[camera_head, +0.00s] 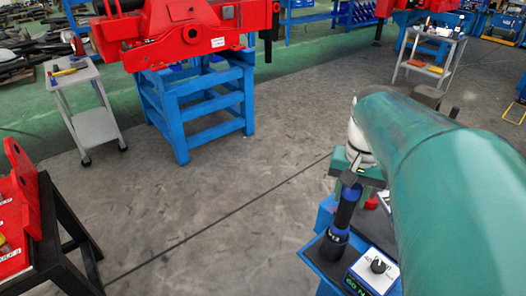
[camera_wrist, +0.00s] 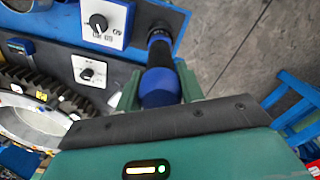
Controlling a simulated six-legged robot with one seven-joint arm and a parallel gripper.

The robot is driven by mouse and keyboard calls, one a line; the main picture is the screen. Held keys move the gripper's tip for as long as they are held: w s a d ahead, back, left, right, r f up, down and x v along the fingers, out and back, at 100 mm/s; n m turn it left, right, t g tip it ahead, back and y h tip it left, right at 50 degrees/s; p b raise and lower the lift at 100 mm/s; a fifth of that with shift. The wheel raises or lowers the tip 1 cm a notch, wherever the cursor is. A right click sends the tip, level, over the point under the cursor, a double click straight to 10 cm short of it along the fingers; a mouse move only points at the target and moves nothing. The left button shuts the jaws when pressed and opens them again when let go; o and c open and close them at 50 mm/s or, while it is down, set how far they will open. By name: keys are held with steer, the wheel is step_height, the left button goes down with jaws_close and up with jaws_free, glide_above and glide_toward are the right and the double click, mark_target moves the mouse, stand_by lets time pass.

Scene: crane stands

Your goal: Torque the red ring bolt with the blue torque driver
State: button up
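The blue torque driver (camera_head: 345,212), with a blue and black body, stands nearly upright at the blue workstand on the right in the head view. In the wrist view, its blue end (camera_wrist: 160,86) faces the camera. My gripper (camera_head: 357,171) is at the driver's upper end. In the wrist view, the green fingers of my gripper (camera_wrist: 160,92) lie on both sides of the driver. I cannot tell whether they touch it. I cannot make out the red ring bolt for certain in either view.
The blue workstand (camera_head: 325,268) carries a dial box (camera_head: 372,270). A dark toothed ring (camera_wrist: 45,90) lies beside the driver in the wrist view. A red machine on a blue stand (camera_head: 195,105), grey carts (camera_head: 92,125) and a black trestle (camera_head: 62,240) surround clear floor.

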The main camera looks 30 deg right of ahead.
jaws_close()
steer(key=shift+r, duration=5.75)
